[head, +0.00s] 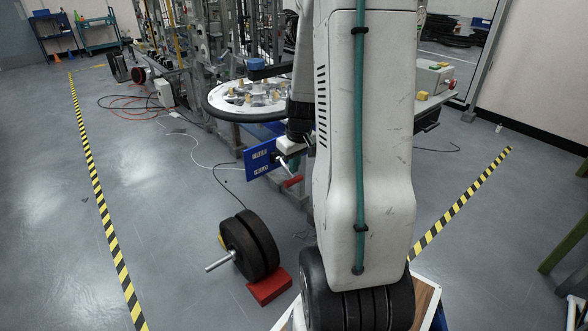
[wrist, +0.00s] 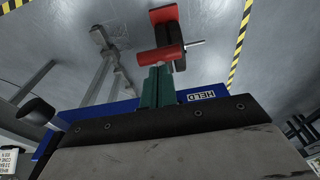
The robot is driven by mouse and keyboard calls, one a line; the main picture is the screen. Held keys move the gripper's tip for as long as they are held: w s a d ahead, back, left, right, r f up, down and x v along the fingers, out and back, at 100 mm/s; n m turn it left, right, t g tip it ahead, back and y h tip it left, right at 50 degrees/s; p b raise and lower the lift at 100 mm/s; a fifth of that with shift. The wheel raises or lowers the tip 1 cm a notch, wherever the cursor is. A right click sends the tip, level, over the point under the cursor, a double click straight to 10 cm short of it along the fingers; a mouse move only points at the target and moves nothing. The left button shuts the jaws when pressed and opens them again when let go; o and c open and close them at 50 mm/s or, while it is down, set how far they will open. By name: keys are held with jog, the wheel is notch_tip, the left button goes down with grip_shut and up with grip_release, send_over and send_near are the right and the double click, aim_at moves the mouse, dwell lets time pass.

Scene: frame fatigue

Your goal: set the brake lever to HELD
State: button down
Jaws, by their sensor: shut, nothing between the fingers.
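A blue plate (head: 251,173) with white labels stands at the side of the frame, left of my arm in the head view. In the wrist view the blue plate (wrist: 110,108) carries a HELD label (wrist: 202,96), upside down, right of my fingers.
Black weight discs (head: 250,245) on a bar rest beside a red block (head: 270,287) on the floor below. A round white fixture (head: 247,96) stands behind the plate. Cables cross the floor. Open floor lies left, up to a yellow-black tape line (head: 95,185).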

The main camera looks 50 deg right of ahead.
jog(key=r, duration=0.3)
jog(key=shift+w+r, duration=0.25)
notch_tip(320, 180, up, 9)
send_over(293, 178)
jog(key=s, duration=0.4)
jog(key=shift+w+a, duration=0.2)
jog(key=shift+a, duration=0.25)
jog(key=shift+f, duration=0.1)
jog(key=s+a+r+n, duration=0.1)
jog(key=s+a, duration=0.3)
jog(key=a, duration=0.6)
jog(key=s+a+r+n, duration=0.1)
jog(key=s+a+r, duration=0.3)
jog(key=a, duration=0.6)
jog(key=s+a+r, duration=0.2)
jog(key=s+a, duration=0.1)
jog(key=a, duration=0.7)
jog(key=shift+s+r+n, duration=0.15)
jog(key=shift+s+n, duration=0.25)
jog(key=shift+a, duration=0.1)
